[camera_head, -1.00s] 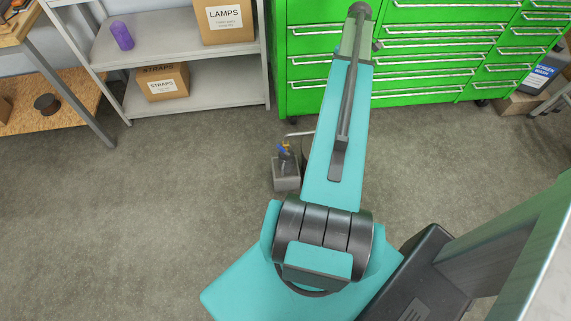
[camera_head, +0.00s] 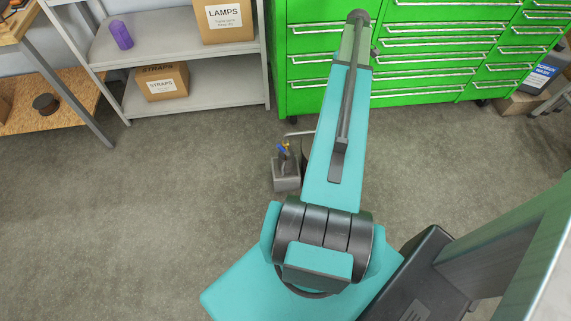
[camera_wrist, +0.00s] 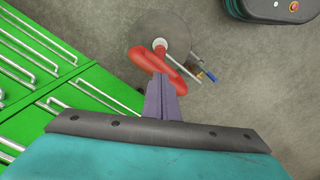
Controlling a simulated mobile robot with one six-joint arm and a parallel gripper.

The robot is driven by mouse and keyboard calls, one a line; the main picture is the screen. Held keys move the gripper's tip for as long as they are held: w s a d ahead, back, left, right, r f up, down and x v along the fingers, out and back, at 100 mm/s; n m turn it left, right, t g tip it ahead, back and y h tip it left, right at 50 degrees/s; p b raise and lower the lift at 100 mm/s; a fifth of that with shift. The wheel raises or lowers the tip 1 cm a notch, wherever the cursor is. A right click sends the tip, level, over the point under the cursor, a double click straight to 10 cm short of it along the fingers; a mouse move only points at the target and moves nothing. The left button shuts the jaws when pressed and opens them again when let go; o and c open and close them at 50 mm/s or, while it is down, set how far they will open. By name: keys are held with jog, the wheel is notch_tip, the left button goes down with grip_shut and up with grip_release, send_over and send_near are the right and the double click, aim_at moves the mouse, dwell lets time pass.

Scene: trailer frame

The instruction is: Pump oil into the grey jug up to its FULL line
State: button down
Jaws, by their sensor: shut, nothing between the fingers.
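A grey jug (camera_head: 286,178) stands on the floor left of my arm in the head view. Small blue and yellow parts show just above it. In the wrist view a round grey drum top (camera_wrist: 150,25) carries a pump with a red handle (camera_wrist: 178,82). A pale spout (camera_wrist: 184,62) runs from the pump toward the lower right, with blue and yellow parts near its end. My gripper (camera_wrist: 161,78) is shut and empty, its purple fingers overlapping the red handle; I cannot tell whether they touch. The jug's FULL line and oil level are not visible.
A green drawer cabinet (camera_head: 420,50) with bar handles stands behind my arm. A grey shelf (camera_head: 200,90) with boxes is at the back left. A dark jerrycan (camera_head: 541,73) sits at the far right. The floor left of the jug is clear.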

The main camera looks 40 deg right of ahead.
jog(key=shift+f+b, duration=1.4)
jog(key=shift+f, duration=2.1)
jog(key=shift+r+p, duration=3.15)
jog(key=shift+r, duration=2.35)
